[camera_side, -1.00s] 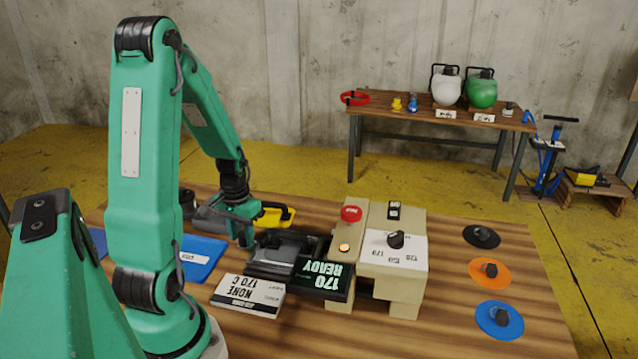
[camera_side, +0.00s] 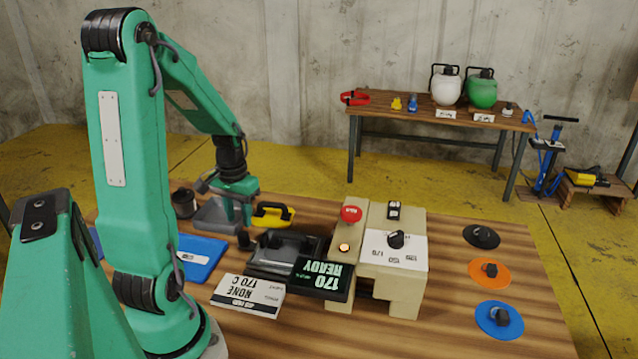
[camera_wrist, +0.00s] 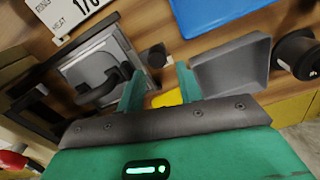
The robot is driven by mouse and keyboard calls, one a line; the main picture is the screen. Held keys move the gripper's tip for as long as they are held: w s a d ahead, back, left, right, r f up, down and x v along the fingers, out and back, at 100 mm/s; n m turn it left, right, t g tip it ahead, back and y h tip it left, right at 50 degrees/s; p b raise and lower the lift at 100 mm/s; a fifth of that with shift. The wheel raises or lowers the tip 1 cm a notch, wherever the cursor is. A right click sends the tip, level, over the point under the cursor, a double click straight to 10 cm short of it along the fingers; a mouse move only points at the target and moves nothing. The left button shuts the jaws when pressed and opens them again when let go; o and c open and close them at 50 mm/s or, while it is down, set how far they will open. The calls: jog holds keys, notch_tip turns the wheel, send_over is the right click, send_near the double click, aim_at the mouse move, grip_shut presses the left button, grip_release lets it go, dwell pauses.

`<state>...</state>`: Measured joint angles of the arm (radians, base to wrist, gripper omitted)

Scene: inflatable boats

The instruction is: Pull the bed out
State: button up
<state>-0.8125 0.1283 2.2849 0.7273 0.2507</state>
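The bed (camera_side: 272,265), a dark frame with a grey plate and a black handle on top, projects left from the beige machine (camera_side: 408,285). In the wrist view the bed (camera_wrist: 92,62) lies left of my fingers. A black knob (camera_side: 246,241) is at the bed's left end; in the wrist view the knob (camera_wrist: 157,56) appears between and beyond my fingertips. My gripper (camera_side: 236,220) is above and behind the knob in the side view, apart from it. In the wrist view my gripper (camera_wrist: 159,80) has its fingers spread, with nothing between them.
A grey tray (camera_side: 205,221), a yellow tool (camera_side: 268,219) and a dark cup (camera_side: 184,204) stand behind. A blue pad (camera_side: 203,254) and white sign (camera_side: 247,294) are in front. The machine has a red button (camera_side: 351,214). Coloured discs lie at right, with bare table between.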

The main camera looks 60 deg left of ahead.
jog(key=shift+r, duration=0.85)
jog(key=shift+d, duration=0.1)
jog(key=shift+w+d+r, duration=0.15)
jog(key=shift+w+r, duration=0.05)
jog(key=shift+r, duration=0.05)
jog(key=d+r+m+t, duration=0.2)
jog(key=d+r, duration=0.5)
jog(key=d, duration=0.4)
jog(key=d+r+m+t, duration=0.3)
jog(key=d+r, duration=0.4)
jog(key=d, duration=0.5)
jog(key=shift+m+t, duration=0.3)
jog(key=shift+m, duration=0.4)
jog(key=shift+a, duration=0.1)
